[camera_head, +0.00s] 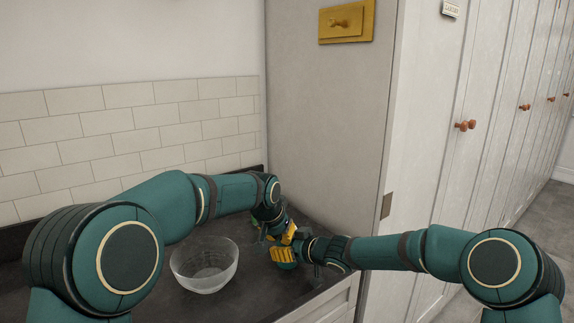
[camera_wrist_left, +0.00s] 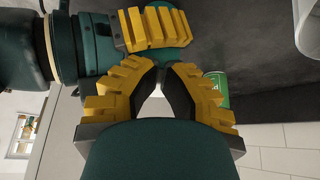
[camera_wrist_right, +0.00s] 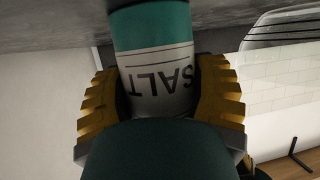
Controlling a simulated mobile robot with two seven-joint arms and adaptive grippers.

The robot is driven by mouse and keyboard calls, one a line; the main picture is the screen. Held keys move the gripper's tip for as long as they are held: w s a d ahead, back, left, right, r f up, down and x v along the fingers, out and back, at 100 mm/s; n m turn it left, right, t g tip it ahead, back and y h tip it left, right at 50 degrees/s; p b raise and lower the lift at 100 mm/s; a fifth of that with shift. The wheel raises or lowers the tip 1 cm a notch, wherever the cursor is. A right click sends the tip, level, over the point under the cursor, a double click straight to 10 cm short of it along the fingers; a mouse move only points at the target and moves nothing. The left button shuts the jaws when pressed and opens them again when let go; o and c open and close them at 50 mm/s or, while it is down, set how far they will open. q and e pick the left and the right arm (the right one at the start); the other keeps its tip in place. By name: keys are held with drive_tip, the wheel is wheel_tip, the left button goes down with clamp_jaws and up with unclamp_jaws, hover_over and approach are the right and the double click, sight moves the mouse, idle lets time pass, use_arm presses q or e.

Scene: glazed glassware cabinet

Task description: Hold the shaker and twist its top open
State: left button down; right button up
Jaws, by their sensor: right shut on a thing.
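The shaker is a can marked SALT (camera_wrist_right: 158,75), white with a teal band, standing between the fingers of my right gripper in the right wrist view. My right gripper (camera_head: 284,254) is shut on it, low over the dark counter. A teal part of the shaker shows below those fingers in the head view (camera_head: 287,266). My left gripper (camera_head: 290,232) is right above and beside the right one. In the left wrist view, its fingertips (camera_wrist_left: 162,73) lean together close to the right gripper's yellow finger. Whether they pinch the shaker's top is hidden.
A clear glass bowl (camera_head: 204,266) stands on the dark counter (camera_head: 262,290), left of the grippers. A green can (camera_wrist_left: 215,84) stands close to my left gripper. A tall grey cabinet side (camera_head: 325,120) rises behind. The counter's front edge is close.

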use_arm(q)
drive_tip(key=shift+s+d, duration=0.15)
drive_tip(key=shift+d, duration=0.15)
use_arm(e)
drive_tip(key=shift+a, duration=0.1)
use_arm(q)
drive_tip(key=shift+s, duration=0.15)
drive_tip(key=shift+s+a, duration=0.15)
drive_tip(key=shift+s, duration=0.1)
wheel_tip(320, 180, up, 6)
idle(0.7)
drive_tip(key=shift+w+a, duration=0.1)
use_arm(e)
drive_tip(key=o, duration=1.4)
